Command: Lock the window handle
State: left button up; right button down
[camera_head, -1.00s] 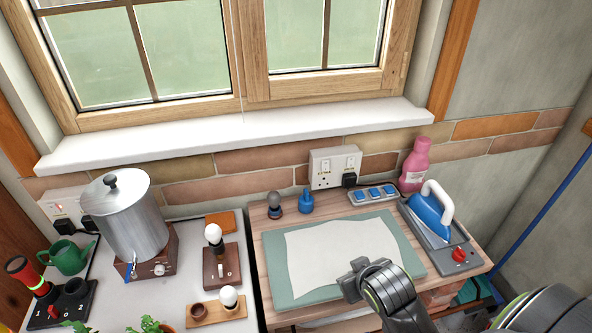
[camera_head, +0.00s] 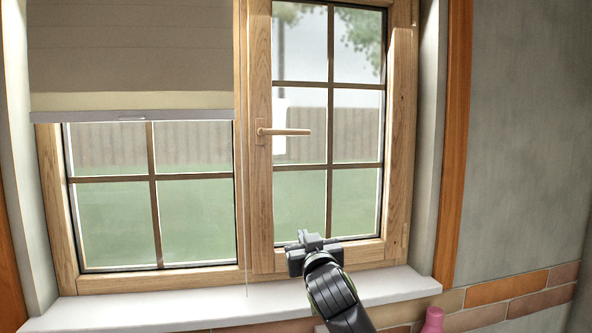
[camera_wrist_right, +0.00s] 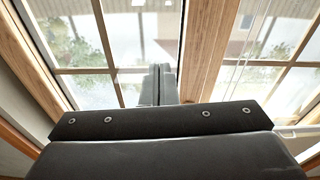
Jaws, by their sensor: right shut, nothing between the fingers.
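The window handle (camera_head: 284,132) is a wooden-coloured lever on the left stile of the right window sash (camera_head: 259,200). It lies horizontal, its grip pointing right across the glass. My right gripper (camera_head: 311,238) is shut and empty. In the head view it appears below the handle, in front of the sash's bottom rail, and apart from the handle. In the right wrist view its shut fingers (camera_wrist_right: 157,84) point toward the panes, and I cannot make out the handle there. My left gripper is not in view.
A roller blind (camera_head: 130,60) covers the upper left window, with a thin cord (camera_head: 246,220) hanging beside the middle post. The white sill (camera_head: 200,306) is clear. A pink bottle (camera_head: 433,319) shows at the bottom edge. The space before the handle looks free.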

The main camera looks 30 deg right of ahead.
notch_tip(320, 180, up, 23)
jog(key=m+t+h, duration=0.1)
jog(key=t, duration=0.3)
jog(key=shift+t, duration=0.4)
jog(key=shift+s+r, duration=0.1)
notch_tip(320, 180, up, 6)
jog(key=f+p, duration=0.1)
jog(key=p, duration=0.6)
send_over(284, 133)
jog(key=s+d, duration=0.2)
jog(key=s, duration=0.1)
jog(key=f, duration=0.1)
jog(key=f+p, duration=0.1)
jog(key=f, duration=0.2)
jog(key=shift+w, duration=0.25)
